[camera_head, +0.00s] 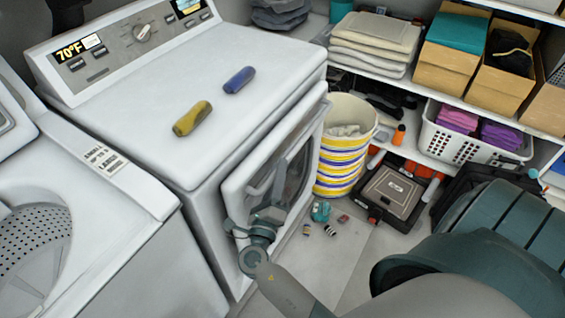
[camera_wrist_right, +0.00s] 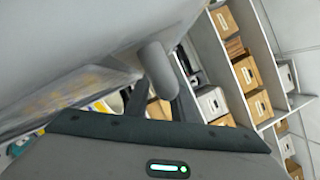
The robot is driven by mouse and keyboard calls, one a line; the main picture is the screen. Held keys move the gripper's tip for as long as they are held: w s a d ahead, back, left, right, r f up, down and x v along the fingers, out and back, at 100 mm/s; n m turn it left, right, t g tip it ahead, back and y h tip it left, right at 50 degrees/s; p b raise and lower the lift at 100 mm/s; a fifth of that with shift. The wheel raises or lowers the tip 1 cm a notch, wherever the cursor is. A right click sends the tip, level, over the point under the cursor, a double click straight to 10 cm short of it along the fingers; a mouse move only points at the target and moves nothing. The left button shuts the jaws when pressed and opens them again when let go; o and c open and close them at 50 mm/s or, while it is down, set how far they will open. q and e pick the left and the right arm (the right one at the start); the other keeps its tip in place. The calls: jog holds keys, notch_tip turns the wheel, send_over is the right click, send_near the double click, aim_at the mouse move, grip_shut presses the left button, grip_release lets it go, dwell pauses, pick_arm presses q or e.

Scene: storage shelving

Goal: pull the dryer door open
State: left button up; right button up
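The white dryer (camera_head: 240,105) stands in the middle of the head view, with its door (camera_head: 235,190) on the side facing right. The door stands slightly proud of the body; I cannot tell whether it is ajar. My right gripper (camera_head: 262,220) is at the door's near edge, over its handle. In the right wrist view, the gripper's two dark fingers (camera_wrist_right: 165,100) lie on either side of the rounded grey handle (camera_wrist_right: 157,68) and appear closed on it. The fingers partly hide the handle. My left gripper is not in view.
A yellow-striped basket (camera_head: 345,150) stands just beyond the door's far edge. Small items (camera_head: 320,211) and a dark case (camera_head: 393,192) lie on the floor. A yellow roll (camera_head: 192,118) and a blue roll (camera_head: 239,79) lie on the dryer. Shelves fill the right.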

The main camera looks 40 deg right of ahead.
jog(key=shift+w, duration=0.1)
jog(key=shift+r, duration=0.1)
grip_shut()
jog(key=shift+d, duration=0.1)
